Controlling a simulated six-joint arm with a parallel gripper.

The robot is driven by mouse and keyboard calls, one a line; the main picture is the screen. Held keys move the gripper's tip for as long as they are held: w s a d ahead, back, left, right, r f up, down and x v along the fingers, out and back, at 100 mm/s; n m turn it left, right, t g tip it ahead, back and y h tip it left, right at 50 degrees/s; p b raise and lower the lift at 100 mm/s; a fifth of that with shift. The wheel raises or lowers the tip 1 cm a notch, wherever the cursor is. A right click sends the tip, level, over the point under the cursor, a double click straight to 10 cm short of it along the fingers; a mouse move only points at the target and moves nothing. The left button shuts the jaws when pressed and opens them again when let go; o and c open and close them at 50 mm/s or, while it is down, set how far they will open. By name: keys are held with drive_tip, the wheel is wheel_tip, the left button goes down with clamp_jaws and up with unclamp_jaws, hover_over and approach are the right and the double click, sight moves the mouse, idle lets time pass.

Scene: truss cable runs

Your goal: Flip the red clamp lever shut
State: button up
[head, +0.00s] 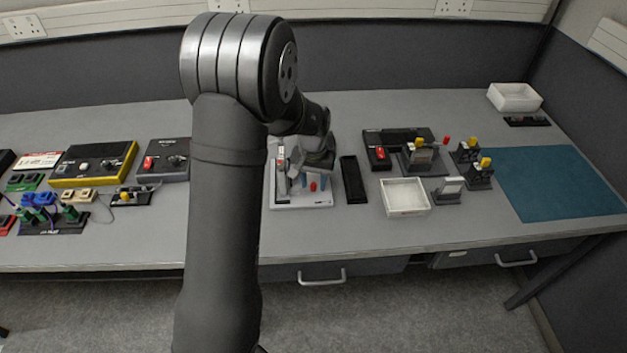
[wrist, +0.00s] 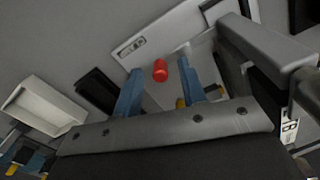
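The red clamp lever shows as a small red rounded end (head: 313,187) above a pale base plate (head: 318,203) in the head view. In the wrist view the red end (wrist: 160,70) shows between my two blue fingers, near their tips, with a gap on each side. The rest of the lever is hidden or hard to make out. My gripper (wrist: 157,76) is open over the plate, its fingers apart; in the head view it (head: 309,184) points down at the plate. The lever's exact angle cannot be told.
A grey upright (wrist: 265,45) stands close on the right of my fingers in the wrist view. A narrow black tray (head: 353,180) lies right of the plate, then a white bin (head: 404,197). A control box (head: 163,160) is to the left. A teal mat (head: 560,183) lies clear at far right.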

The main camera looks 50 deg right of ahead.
sight(313, 184)
drive_tip(key=shift+r, duration=0.1)
wheel_tip(313, 184, up, 17)
idle(0.4)
idle(0.5)
wheel_tip(313, 184, down, 17)
drive_tip(key=shift+f, duration=0.15)
idle(0.5)
